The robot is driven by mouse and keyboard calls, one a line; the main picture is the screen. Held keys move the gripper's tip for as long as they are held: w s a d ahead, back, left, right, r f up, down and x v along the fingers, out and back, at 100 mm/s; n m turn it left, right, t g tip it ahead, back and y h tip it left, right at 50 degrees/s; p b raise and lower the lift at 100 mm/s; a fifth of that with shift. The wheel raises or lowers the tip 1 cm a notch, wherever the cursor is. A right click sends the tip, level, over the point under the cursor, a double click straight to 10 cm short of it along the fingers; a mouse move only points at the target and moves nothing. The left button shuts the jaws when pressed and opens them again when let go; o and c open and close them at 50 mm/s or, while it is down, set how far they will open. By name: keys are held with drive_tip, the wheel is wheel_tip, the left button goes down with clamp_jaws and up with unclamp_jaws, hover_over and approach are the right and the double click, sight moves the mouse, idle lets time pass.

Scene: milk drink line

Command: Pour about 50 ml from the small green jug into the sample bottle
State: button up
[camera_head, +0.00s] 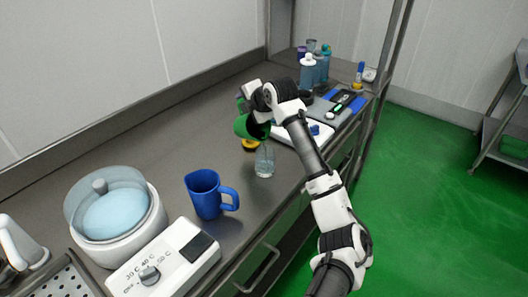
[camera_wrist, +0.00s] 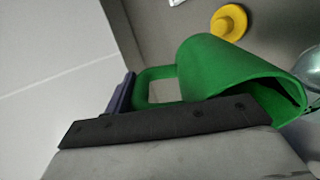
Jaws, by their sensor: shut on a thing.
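My gripper (camera_head: 258,97) is shut on the small green jug (camera_head: 247,127) and holds it above the counter, tilted. In the wrist view the green jug (camera_wrist: 225,72) lies on its side, with its mouth toward the right. The clear sample bottle (camera_head: 264,160) stands upright on the counter, just below and to the right of the jug's mouth. Its pale rounded edge also shows at the right of the wrist view (camera_wrist: 309,67). I cannot tell whether liquid is flowing. The bottle seems to hold some clear liquid, but the level is hard to read.
A yellow lid (camera_head: 250,145) lies behind the bottle; it also shows in the wrist view (camera_wrist: 229,22). A blue jug (camera_head: 207,196) and a white heating bath (camera_head: 117,222) stand at the left front. Bottles (camera_head: 308,73) and a scale (camera_head: 303,131) are farther right.

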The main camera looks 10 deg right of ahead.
drive_tip(key=shift+w+r, duration=0.15)
drive_tip(key=shift+w, duration=0.05)
idle(0.6)
drive_tip(key=shift+s+r+t+b, duration=0.25)
drive_tip(key=shift+r+t+b, duration=0.1)
drive_tip(key=shift+t+b, duration=0.2)
idle(2.2)
